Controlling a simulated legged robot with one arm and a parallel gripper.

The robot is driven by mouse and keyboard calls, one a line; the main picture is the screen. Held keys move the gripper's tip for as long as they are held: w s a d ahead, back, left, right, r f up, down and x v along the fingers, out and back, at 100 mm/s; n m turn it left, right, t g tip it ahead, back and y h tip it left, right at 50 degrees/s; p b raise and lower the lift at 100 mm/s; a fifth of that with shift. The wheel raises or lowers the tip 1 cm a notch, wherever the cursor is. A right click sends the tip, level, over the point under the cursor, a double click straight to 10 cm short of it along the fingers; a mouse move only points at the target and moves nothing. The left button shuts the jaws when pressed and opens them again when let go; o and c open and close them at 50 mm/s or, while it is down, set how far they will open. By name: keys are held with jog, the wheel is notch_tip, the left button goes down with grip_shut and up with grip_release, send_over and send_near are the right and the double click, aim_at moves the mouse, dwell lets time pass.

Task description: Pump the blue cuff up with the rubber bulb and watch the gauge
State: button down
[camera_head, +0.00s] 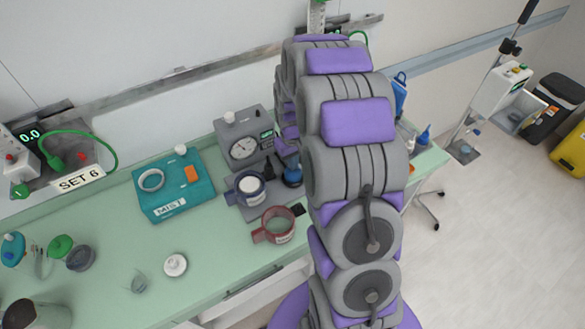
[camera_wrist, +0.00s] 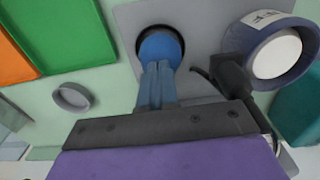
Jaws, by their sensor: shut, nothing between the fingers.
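A red cuff (camera_head: 260,236) lies in front of the blue one. A teal MIST box (camera_head: 157,206) stands to the left, with a small white round piece (camera_head: 175,265) in front. A black part (camera_wrist: 229,76) sits right of my fingers.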

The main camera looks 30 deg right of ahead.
jog(key=shift+f, duration=0.6)
jog(key=shift+r+p, duration=0.45)
jog(key=shift+r, duration=0.7)
jog(key=shift+r, duration=0.1)
dwell(0.5)
jog(key=s+a+r+p, duration=0.1)
jog(key=s+a+r, duration=0.15)
jog(key=r, duration=0.35)
jog(key=s+a+r+p, duration=0.1)
jog(key=s+a+r, duration=0.15)
jog(key=r, duration=0.35)
jog(key=s+a+r, duration=0.2)
jog(key=s+a, duration=0.1)
jog(key=s, duration=0.6)
jog(key=s+a+r+g, duration=0.1)
jog(key=s+a+r, duration=0.1)
jog(key=s, duration=0.7)
jog(key=s+a+r, duration=0.3)
jog(key=s+a, duration=0.1)
jog(key=s, duration=0.5)
jog(key=shift+s+a+g, duration=0.15)
jog(key=shift+s+g, duration=0.05)
jog(key=shift+g, duration=0.2)
dwell(1.4)
